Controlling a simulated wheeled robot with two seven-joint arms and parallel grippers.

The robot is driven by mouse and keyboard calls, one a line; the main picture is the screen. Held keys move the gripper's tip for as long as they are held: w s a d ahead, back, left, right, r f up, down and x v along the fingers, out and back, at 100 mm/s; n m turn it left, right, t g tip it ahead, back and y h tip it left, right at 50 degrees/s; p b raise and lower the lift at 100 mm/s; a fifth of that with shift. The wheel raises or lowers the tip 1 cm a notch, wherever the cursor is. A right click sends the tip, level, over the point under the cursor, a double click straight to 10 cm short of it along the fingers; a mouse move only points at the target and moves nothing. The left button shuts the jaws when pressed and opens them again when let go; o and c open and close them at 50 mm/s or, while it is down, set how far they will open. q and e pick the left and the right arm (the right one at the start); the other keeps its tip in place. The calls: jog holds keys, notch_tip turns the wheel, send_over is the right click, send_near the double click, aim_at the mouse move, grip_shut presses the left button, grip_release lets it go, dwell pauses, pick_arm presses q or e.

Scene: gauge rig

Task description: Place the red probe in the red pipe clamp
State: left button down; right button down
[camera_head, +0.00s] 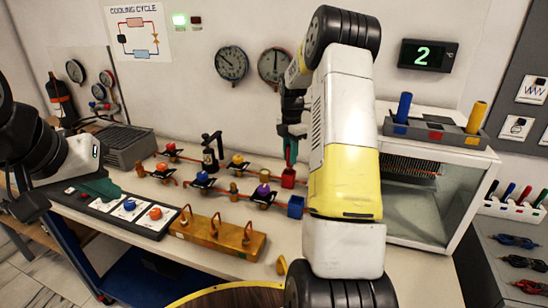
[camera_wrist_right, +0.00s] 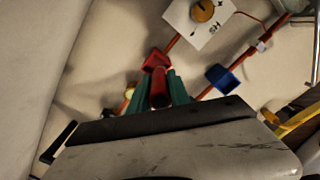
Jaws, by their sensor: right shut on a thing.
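My right gripper (camera_head: 290,148) is above the red pipe clamp (camera_head: 288,178), its teal fingers pointing down. In the right wrist view, the gripper (camera_wrist_right: 160,92) is shut on the red probe (camera_wrist_right: 159,94). The red clamp (camera_wrist_right: 155,60) shows just beyond the probe's end. The two overlap in the picture, and I cannot tell whether they touch. In the head view the probe is mostly hidden by the fingers. My left gripper (camera_head: 100,189) is over the panel of buttons at the left, with teal finger surface showing; its opening is unclear.
A blue pipe clamp (camera_head: 296,207) stands close by, and also shows in the wrist view (camera_wrist_right: 223,79). Pipes with coloured valves (camera_head: 237,160) lie to the left. A holder (camera_head: 435,133) with blue and yellow probes sits on the glass-fronted cabinet. A brass manifold (camera_head: 218,235) stands in front.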

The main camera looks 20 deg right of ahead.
jog(key=shift+w, duration=0.3)
jog(key=shift+w+f, duration=0.1)
jog(key=shift+f, duration=1.7)
jog(key=c, duration=1.2)
grip_release()
jog(key=shift+f, duration=0.15)
jog(key=shift+c, duration=0.2)
jog(key=shift+o, duration=0.2)
